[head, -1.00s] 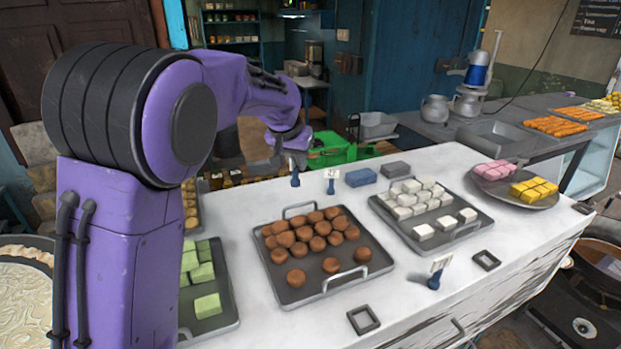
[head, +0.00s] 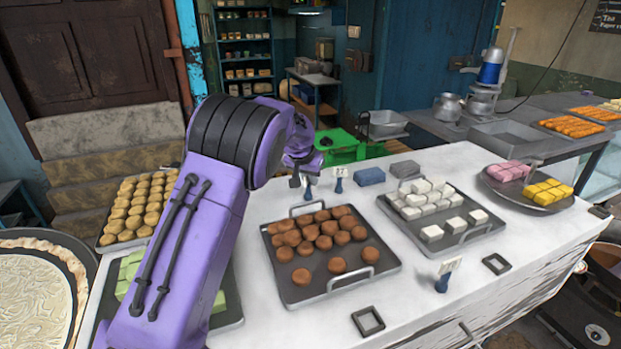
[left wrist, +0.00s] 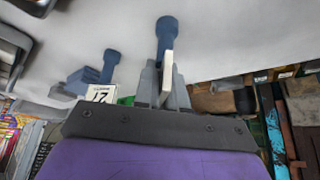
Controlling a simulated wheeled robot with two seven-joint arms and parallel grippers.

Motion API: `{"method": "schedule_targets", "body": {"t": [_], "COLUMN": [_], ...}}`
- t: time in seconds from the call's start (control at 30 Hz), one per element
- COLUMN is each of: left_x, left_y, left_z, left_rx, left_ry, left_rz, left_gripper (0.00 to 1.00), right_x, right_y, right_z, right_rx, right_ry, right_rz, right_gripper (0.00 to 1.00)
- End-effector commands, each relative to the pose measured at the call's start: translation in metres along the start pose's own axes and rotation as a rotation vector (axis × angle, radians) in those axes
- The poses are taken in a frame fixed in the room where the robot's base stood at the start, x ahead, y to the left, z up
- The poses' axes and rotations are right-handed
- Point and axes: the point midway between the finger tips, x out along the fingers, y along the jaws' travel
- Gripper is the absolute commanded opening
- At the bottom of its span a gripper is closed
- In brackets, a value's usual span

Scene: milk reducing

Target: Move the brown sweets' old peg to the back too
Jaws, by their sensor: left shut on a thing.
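My left gripper (head: 300,178) is shut on a blue price peg (head: 307,191), behind the tray of brown sweets (head: 385,267). In the left wrist view the gripper (left wrist: 162,82) pinches this peg (left wrist: 167,32) near its white tag, with the round blue base beyond the fingers. Whether the base touches the counter I cannot tell. A second blue peg with a numbered white tag (head: 339,179) stands just to its right at the back; it also shows in the left wrist view (left wrist: 100,92). The brown sweets (head: 318,230) lie on their tray. My right gripper is out of view.
A third tagged peg (head: 443,275) stands at the counter's front, with empty square frames (head: 368,321) (head: 496,264) nearby. Two grey-blue blocks (head: 370,176) (head: 405,169) lie at the back. A tray of white sweets (head: 462,234) is on the right.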

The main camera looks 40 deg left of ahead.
Motion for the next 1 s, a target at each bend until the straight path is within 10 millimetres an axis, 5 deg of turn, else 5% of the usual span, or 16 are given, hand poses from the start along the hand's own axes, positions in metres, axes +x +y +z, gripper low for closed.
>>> {"method": "schedule_targets", "body": {"t": [0.1, 0.2, 0.57, 1.0], "left_x": [0.002, 0.002, -0.004, -0.103], "left_y": [0.0, 0.0, 0.0, 0.0], "left_z": [0.001, 0.001, 0.0, 0.0], "left_rx": [-0.001, 0.0, 0.001, 0.0], "left_ry": [0.0, 0.0, 0.001, 0.004], "left_rz": [0.0, 0.0, 0.001, 0.001], "left_gripper": [0.0, 0.36, 0.36, 0.36], "right_x": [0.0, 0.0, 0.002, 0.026], "right_y": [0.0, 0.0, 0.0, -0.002], "right_z": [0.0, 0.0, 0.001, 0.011], "right_rx": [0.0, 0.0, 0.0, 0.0], "right_ry": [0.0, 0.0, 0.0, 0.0], "right_rz": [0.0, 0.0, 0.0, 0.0], "right_gripper": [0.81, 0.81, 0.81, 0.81]}}
